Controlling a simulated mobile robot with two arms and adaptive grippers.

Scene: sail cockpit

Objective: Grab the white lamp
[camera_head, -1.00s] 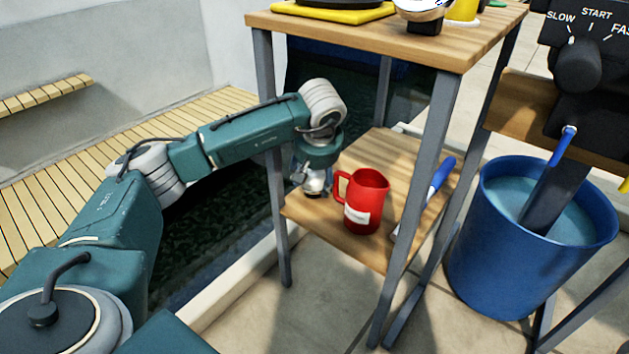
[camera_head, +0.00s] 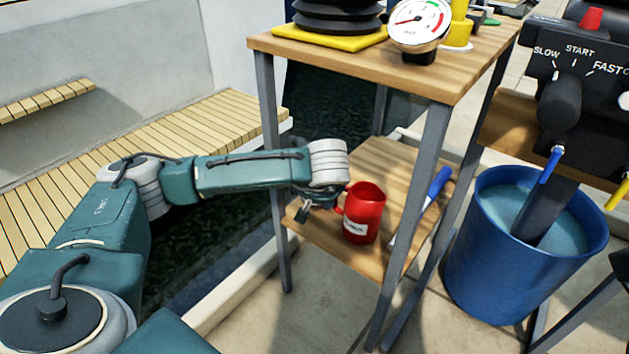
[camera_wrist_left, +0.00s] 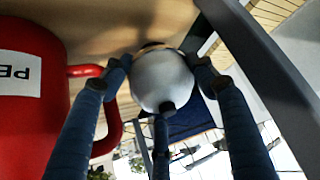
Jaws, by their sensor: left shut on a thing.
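The white lamp (camera_wrist_left: 160,80) shows in the left wrist view as a rounded white body with a dark knob facing the camera. My left gripper (camera_wrist_left: 161,78) is shut on it, with fingers against both sides. In the head view my left gripper (camera_head: 304,212) is low over the left edge of the small table's lower shelf (camera_head: 333,240). There my wrist hides the lamp. I cannot tell whether the lamp touches the shelf. My right gripper is in neither view.
A red mug (camera_head: 364,214) stands just right of my left gripper; its handle (camera_wrist_left: 112,115) is very near the fingers. A blue-handled tool (camera_head: 436,185) lies farther right. A table leg (camera_head: 270,150) stands close behind my wrist. The upper tabletop (camera_head: 400,75) holds a gauge (camera_head: 419,24).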

